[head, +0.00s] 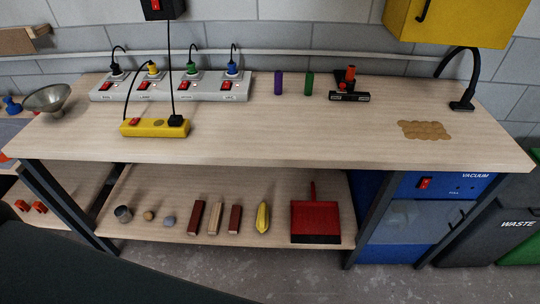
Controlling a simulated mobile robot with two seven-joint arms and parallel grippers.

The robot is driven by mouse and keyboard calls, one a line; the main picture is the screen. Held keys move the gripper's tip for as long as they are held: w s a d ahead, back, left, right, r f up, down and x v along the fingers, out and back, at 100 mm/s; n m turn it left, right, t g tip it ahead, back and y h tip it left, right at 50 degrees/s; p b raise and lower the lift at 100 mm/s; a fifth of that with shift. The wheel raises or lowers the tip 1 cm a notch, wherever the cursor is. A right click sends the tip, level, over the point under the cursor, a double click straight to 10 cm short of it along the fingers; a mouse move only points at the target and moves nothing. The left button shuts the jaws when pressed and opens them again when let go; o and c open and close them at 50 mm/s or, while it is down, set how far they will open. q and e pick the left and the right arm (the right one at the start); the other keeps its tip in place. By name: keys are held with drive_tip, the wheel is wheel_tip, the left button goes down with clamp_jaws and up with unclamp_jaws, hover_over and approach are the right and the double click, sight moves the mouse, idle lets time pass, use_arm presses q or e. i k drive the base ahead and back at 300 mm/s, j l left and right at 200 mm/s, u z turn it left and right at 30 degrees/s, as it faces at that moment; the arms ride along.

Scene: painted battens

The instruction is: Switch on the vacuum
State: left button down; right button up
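The vacuum (449,187) is a blue unit under the right end of the workbench, labelled VACUUM on its upper panel. A red rocker switch (424,183) in a dark frame sits at the left of that panel, and I cannot tell its position. Small indicators and a FULL label are to its right. A greyish window and a lower blue part are below the panel. A black hose (463,80) runs down to a nozzle on the bench's back right. Neither of my grippers is in view.
The workbench (270,140) carries power strips (170,87), a yellow strip (155,127), purple and green pieces, a black-and-red tool (349,92) and a brown patch (424,130). A bench leg (368,217) stands left of the vacuum; a WASTE bin (510,225) stands right.

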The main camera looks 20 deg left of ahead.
sight(424, 182)
drive_tip(key=l+z, duration=0.1)
drive_tip(key=l, duration=1.65)
drive_tip(key=i, duration=0.05)
